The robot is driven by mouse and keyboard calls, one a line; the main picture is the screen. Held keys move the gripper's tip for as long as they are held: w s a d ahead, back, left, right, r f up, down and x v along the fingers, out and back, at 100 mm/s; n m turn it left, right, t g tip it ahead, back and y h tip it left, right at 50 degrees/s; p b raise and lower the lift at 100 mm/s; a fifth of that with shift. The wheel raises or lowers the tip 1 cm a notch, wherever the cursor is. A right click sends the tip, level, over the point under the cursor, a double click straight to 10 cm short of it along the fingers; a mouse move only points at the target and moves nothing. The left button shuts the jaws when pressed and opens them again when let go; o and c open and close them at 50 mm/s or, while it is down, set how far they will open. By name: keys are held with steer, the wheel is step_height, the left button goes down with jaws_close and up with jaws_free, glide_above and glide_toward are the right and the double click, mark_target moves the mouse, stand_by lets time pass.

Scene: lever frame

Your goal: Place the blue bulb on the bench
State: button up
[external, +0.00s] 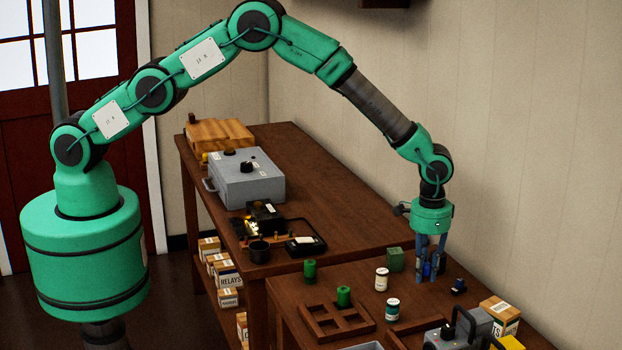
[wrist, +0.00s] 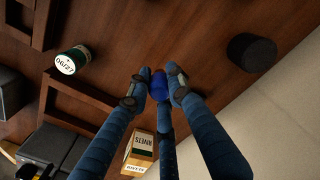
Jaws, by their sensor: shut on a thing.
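The blue bulb (wrist: 158,84) is between the fingertips of my gripper (wrist: 157,88) in the wrist view. In the external view the bulb (external: 428,268) is a small blue shape between the fingers of my gripper (external: 430,274), partly hidden by them. My gripper is shut on the bulb and points down over the wooden bench (external: 291,291). The bulb is low over the bench top; I cannot tell whether it touches the wood.
Labelled jars (external: 381,279) and green cylinders (external: 344,296) stand left of my gripper. A green block (external: 396,259) and a small dark object (external: 458,287) are close beside it. A wooden divided frame (external: 336,325) and a labelled box (external: 500,313) are nearer the front. The wall is close behind.

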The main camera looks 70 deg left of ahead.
mark_target(424, 280)
steer(key=shift+f, duration=2.15)
steer(key=shift+f, duration=0.25)
steer(key=o, duration=0.9)
step_height(424, 280, up, 14)
steer(key=shift+w+f, duration=0.1)
steer(key=shift+w, duration=0.05)
